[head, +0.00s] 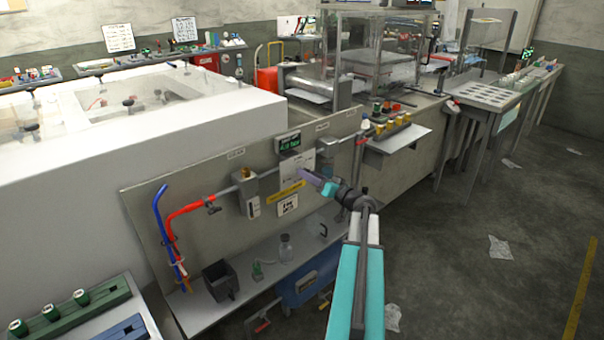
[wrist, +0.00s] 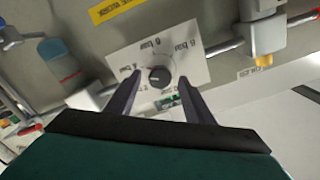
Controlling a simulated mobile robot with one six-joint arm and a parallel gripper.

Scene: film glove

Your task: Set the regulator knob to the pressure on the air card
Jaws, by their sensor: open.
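The regulator knob (wrist: 160,77) is a small dark round knob on a white dial plate (wrist: 192,60) printed with bar values, including 4, 6 and 8. My gripper (wrist: 159,80) is open, one finger on each side of the knob, with gaps visible. Whether the fingers reach past its face, and where it points, I cannot tell. In the head view my gripper (head: 318,181) is in front of the panel and the knob cannot be made out. A small white card (head: 288,205) with dark marks hangs below a yellow label (head: 287,192); its text is unreadable.
A lit green display (head: 289,142) sits above the dial area, its digits unclear. A filter unit (head: 247,192) and red hose (head: 185,210) are left on the panel. A shelf below holds a black bin (head: 220,281) and a bottle (head: 285,247). The floor at right is mostly open.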

